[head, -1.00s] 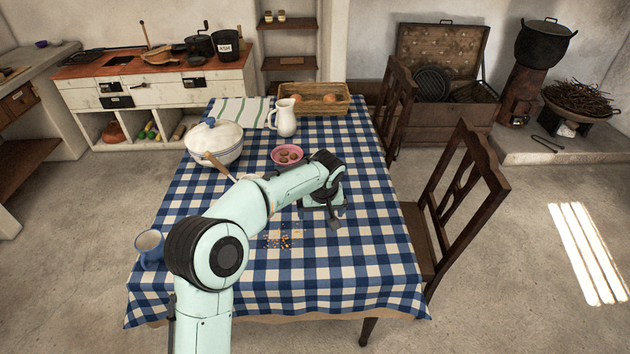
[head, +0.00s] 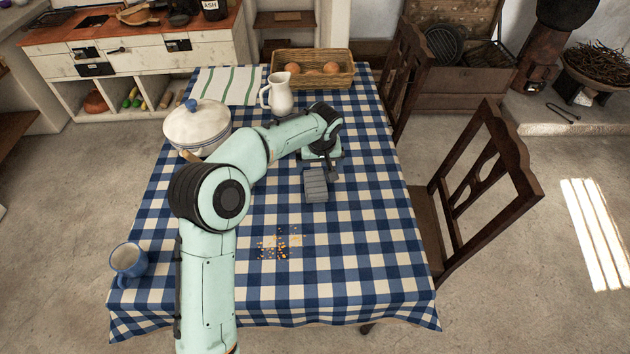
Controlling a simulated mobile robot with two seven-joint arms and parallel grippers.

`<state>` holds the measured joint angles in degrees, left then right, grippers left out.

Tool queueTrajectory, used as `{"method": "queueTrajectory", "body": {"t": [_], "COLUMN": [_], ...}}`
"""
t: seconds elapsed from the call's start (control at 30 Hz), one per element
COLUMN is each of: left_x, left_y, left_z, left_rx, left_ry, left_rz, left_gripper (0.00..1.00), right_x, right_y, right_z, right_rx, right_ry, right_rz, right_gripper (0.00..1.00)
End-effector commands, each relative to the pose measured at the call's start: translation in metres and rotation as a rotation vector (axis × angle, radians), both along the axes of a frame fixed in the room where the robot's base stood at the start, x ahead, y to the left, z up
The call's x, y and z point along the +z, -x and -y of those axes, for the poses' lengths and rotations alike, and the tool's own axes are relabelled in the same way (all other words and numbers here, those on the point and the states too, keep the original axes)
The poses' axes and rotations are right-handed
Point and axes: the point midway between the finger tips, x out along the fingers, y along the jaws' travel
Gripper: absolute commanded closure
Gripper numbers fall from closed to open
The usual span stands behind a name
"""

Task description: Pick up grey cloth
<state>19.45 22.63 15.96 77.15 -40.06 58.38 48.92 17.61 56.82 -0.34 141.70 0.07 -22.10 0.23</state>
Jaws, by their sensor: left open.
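A small grey cloth (head: 316,184), folded flat with faint ridges, lies on the checked tablecloth right of the table's middle. My left gripper (head: 322,164) is open, close to the cloth's far edge. One dark finger shows beside the cloth's upper right corner; the other finger is not clear. I cannot tell whether the gripper touches the cloth. My right gripper is not in view.
Orange crumbs (head: 280,243) lie nearer the front. A blue mug (head: 128,260) stands at the left edge. A white lidded pot (head: 197,126), white jug (head: 279,94), striped towel (head: 225,86) and wicker basket (head: 312,70) are farther back. A chair (head: 480,190) stands at the right.

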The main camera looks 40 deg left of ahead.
Motion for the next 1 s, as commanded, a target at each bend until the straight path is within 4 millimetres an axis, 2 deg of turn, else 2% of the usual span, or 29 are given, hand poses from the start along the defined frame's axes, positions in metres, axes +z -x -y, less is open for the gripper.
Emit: {"method": "queueTrajectory", "body": {"t": [0.1, 0.23, 0.47, 0.77, 1.0], "left_x": [-0.026, -0.046, -0.062, -0.103, -0.11], "left_y": [-0.004, -0.009, -0.011, -0.011, -0.013], "left_z": [-0.006, -0.01, -0.013, -0.021, -0.023], "left_rx": [0.001, 0.001, 0.0, 0.0, 0.0], "left_ry": [0.001, 0.0, 0.001, 0.001, 0.0], "left_rz": [-0.005, -0.004, -0.002, -0.003, 0.0], "left_gripper": [0.0, 0.0, 0.0, 0.0, 0.0], "right_x": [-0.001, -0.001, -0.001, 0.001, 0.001], "right_y": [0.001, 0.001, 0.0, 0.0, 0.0], "right_z": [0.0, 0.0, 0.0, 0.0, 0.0], "right_rx": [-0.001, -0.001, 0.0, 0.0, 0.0], "right_ry": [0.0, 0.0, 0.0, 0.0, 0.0], "right_rz": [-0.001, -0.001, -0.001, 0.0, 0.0], "right_gripper": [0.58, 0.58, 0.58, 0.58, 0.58]}}
